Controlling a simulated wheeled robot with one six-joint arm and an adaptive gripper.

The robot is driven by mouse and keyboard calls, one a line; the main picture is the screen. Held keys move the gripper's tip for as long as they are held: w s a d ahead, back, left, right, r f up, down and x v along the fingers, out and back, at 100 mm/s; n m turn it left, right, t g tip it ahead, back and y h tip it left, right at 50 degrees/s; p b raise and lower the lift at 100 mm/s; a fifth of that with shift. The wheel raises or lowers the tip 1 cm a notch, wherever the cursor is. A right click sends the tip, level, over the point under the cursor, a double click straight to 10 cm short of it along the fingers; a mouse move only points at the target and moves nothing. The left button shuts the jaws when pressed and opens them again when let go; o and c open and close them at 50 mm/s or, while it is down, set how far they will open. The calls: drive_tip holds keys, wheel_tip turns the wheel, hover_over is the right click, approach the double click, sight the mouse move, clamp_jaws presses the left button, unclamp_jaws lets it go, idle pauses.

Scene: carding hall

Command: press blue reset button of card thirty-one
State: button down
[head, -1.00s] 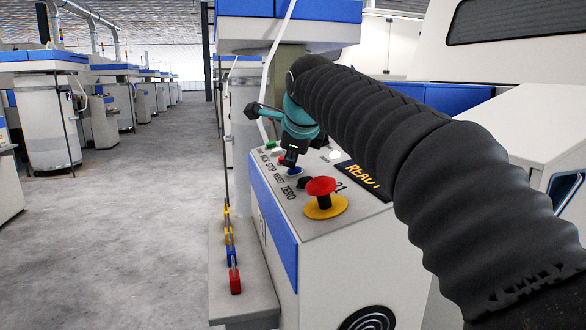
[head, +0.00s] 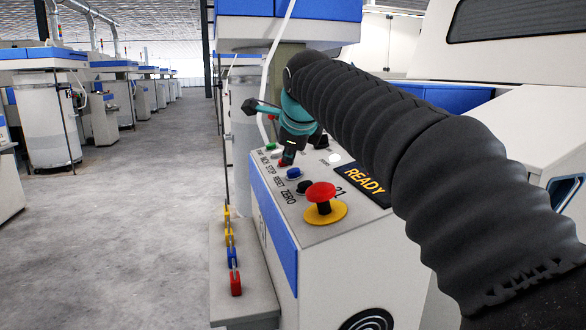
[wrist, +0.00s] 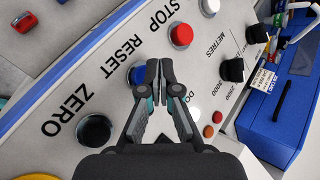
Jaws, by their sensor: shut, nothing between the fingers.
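The blue reset button (head: 294,173) is on the sloped panel of the control box (head: 325,232), by the lettering RESET. It also shows in the wrist view (wrist: 135,76), partly covered by a finger. My gripper (head: 286,161) is shut and empty, its tips pointing down beside the blue button on the stop-button side. In the wrist view its tips (wrist: 160,70) lie just right of the button. The panel carries the number 31, partly hidden, and a display (head: 365,184) reading READY in yellow.
A red stop button (wrist: 181,35) and a black zero button (wrist: 94,131) flank the blue one. A red mushroom button (head: 321,192) on a yellow base stands up nearer the front. Black knobs (wrist: 232,70) sit farther along. The aisle floor (head: 130,240) is clear.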

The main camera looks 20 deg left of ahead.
sight(284, 183)
drive_tip(key=r+p, duration=0.3)
drive_tip(key=a+r+p, duration=0.1)
drive_tip(key=shift+s+r+p, duration=0.35)
drive_tip(key=shift+r+p, duration=0.05)
idle(0.7)
